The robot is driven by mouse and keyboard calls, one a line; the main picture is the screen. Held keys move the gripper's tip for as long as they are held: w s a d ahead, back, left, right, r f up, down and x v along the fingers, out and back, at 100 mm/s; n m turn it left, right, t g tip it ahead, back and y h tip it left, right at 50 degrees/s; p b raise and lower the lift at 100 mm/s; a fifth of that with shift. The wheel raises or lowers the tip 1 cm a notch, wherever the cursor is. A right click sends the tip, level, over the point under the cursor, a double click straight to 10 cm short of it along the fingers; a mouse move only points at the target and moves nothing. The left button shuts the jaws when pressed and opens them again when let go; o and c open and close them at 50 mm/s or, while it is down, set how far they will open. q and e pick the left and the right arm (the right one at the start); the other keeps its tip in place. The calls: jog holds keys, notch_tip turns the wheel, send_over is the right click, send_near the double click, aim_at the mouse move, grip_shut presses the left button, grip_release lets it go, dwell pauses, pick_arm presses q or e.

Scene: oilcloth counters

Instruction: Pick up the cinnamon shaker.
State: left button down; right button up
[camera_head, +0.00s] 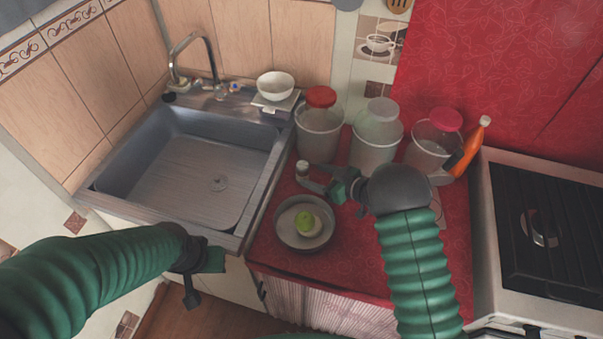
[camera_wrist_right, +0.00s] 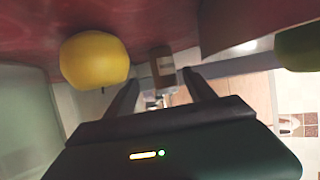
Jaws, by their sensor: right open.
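The cinnamon shaker (camera_head: 302,169) is a small jar with a pale cap, standing on the red counter near the sink's right edge. In the right wrist view the shaker (camera_wrist_right: 162,66) looks brown and sits just ahead of, and between, the two fingertips. My right gripper (camera_head: 322,183) is open, its fingers pointing at the shaker from the right. I cannot tell whether a finger touches it. My left gripper (camera_head: 203,276) hangs in front of the sink's front edge, away from the shaker; its fingers look apart and empty.
A grey bowl (camera_head: 283,239) with a green fruit (camera_head: 305,222) stands close in front of the shaker. Canisters with red (camera_head: 320,97) and white lids stand behind. A yellow fruit (camera_wrist_right: 94,59) shows beside the shaker in the wrist view. The sink (camera_head: 180,175) lies left.

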aim_at(308, 175)
jog(key=shift+w+a+f, duration=0.2)
jog(key=shift+w+a, duration=0.05)
jog(key=shift+w, duration=0.1)
jog(key=x, duration=0.5)
jog(key=shift+s+a+f, duration=0.1)
jog(key=shift+s+a, duration=0.15)
jog(key=shift+s, duration=0.05)
jog(key=shift+a, duration=0.2)
jog(key=shift+d, duration=0.25)
jog(key=c, duration=0.9)
grip_shut()
jog(key=shift+a, duration=0.1)
